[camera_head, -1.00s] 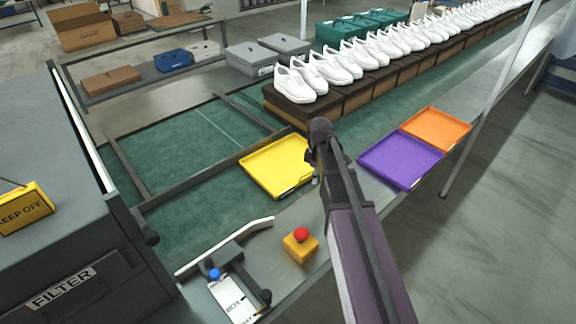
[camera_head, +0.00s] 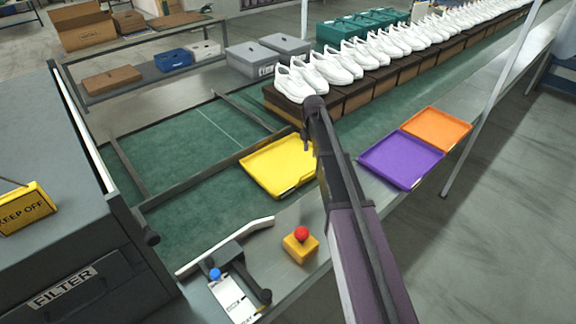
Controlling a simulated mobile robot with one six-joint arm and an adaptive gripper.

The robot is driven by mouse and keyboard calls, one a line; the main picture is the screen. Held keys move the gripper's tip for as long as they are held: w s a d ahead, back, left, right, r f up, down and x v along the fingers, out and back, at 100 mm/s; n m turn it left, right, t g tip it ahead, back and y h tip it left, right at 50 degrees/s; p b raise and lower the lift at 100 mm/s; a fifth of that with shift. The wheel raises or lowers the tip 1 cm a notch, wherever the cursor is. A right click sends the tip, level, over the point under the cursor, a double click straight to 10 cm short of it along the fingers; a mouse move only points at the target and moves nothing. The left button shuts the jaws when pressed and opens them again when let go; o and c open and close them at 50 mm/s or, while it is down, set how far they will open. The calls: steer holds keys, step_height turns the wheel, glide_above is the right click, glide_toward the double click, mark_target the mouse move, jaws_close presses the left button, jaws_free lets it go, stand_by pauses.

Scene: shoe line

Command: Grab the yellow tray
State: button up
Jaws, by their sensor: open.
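The yellow tray (camera_head: 272,165) lies flat on the green surface in the middle of the view. My arm reaches up from the bottom right and covers the tray's right edge. My gripper (camera_head: 306,146) hangs below the arm's end, over the tray's far right part. It shows small and dark, and it is open with nothing seen in it. I cannot tell how high above the tray it is.
A purple tray (camera_head: 401,160) and an orange tray (camera_head: 437,128) lie right of my arm. White shoes (camera_head: 340,68) on brown boxes line the back. A yellow box with a red button (camera_head: 300,243) stands in front. A dark rail (camera_head: 205,178) runs left of the tray.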

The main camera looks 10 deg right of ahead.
steer(key=shift+f, duration=0.1)
steer(key=b, duration=0.9)
glide_above(308, 177)
steer(key=f, duration=0.8)
steer(key=shift+w+d+f, duration=0.15)
steer(key=shift+w+f, duration=0.05)
steer(key=shift+w, duration=0.05)
steer(key=shift+f, duration=0.1)
steer(key=shift+s+f+b, duration=0.15)
steer(key=shift+f+b, duration=2.3)
steer(key=shift+f, duration=0.1)
steer(key=shift+c, duration=0.2)
jaws_close()
